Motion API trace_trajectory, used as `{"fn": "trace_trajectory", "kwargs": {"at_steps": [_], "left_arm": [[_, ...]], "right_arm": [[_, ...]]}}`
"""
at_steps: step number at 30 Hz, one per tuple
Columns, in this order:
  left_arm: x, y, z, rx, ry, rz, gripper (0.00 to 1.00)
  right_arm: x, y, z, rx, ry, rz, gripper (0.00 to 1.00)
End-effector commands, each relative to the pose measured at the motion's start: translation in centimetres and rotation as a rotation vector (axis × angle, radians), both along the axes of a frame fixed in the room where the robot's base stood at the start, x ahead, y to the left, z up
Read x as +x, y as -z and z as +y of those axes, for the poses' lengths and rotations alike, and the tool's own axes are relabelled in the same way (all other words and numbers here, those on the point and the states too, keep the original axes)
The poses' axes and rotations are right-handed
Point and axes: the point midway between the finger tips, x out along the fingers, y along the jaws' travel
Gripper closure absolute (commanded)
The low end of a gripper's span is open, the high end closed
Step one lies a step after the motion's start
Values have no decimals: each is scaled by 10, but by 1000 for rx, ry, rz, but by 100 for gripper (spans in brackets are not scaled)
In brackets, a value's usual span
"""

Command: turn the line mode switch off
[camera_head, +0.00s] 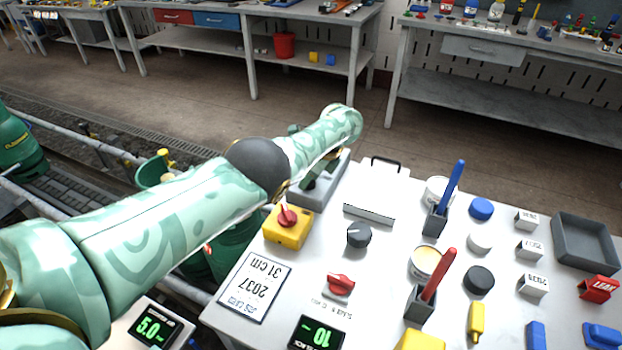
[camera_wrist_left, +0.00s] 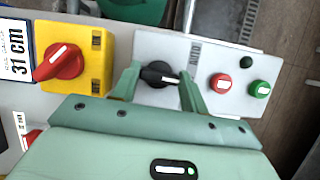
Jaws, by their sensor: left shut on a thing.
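The line mode switch is a black knob (camera_wrist_left: 158,75) with a white mark, on a light grey control box (camera_wrist_left: 215,55) in the left wrist view. My left gripper (camera_wrist_left: 158,84) has one finger on each side of this knob and is shut on it. In the head view, the grey control box (camera_head: 328,190) stands at the panel's far left corner, and my left forearm and wrist cover much of it. The knob and fingertips are hard to make out there. My right gripper is in neither view.
The control box also carries a red button (camera_wrist_left: 221,84) and a green button (camera_wrist_left: 260,89). A yellow box (camera_head: 287,232) with a red rotary knob stands close beside it.

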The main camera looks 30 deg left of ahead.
Motion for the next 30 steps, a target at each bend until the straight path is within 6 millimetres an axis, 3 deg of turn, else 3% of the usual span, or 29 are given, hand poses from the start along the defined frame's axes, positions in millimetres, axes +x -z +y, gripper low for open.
{"fn": "trace_trajectory", "kwargs": {"at_steps": [21, 22, 24, 30], "left_arm": [[-1, 1, 0, -3, -62, 1, 79], [0, 1, 0, -3, -62, 1, 51], [0, 1, 0, -3, -62, 0, 35], [0, 0, 0, -2, -61, 1, 35]], "right_arm": [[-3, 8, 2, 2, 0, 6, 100], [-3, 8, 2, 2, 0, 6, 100], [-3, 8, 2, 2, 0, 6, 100], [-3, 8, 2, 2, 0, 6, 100]]}}
